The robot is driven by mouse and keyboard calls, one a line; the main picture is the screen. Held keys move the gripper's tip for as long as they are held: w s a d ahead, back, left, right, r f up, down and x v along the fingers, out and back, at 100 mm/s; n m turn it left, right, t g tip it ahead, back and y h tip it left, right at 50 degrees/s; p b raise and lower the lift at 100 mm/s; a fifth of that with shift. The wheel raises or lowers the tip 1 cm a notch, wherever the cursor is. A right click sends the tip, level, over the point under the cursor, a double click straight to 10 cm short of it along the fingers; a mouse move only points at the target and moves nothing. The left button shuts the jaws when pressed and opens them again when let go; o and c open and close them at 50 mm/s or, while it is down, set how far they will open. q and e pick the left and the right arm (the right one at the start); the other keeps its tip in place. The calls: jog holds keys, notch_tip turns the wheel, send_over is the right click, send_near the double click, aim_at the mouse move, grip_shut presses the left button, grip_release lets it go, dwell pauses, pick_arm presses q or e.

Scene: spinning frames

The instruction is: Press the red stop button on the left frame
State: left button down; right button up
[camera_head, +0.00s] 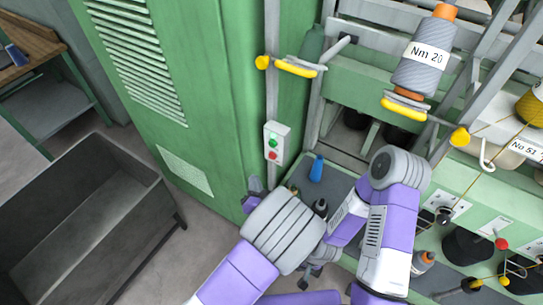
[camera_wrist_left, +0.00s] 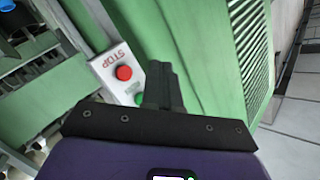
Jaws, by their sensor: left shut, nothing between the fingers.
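The red stop button (camera_head: 273,156) sits below a green button (camera_head: 273,143) on a small white box on the green frame's corner. In the left wrist view the red button (camera_wrist_left: 123,73) shows in full beside the upside-down word STOP. My left gripper (camera_head: 254,183) is shut and empty, just below and left of the box in the head view. In the left wrist view its fingers (camera_wrist_left: 160,72) are right of the red button and partly hide the green button. No contact with the red button shows. My right gripper cannot be made out.
The green cabinet (camera_head: 215,120) stands left of the box. A grey bin (camera_head: 80,225) stands on the floor at left. A blue object (camera_head: 317,168) lies on the grey shelf. A grey bobbin (camera_head: 420,70) and yellow-ended arms (camera_head: 295,67) are on the frame above.

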aim_at(272, 156)
pick_arm(q)
jog(key=w+d, duration=0.4)
jog(key=w, duration=0.1)
jog(key=shift+w, duration=0.3)
dwell(1.9)
jog(key=shift+w+d, duration=0.25)
jog(key=shift+w, duration=0.1)
jog(key=shift+w+d, duration=0.3)
jog(key=shift+w, duration=0.05)
dwell(0.8)
jog(key=shift+s+a, duration=0.55)
jog(key=shift+s, duration=0.2)
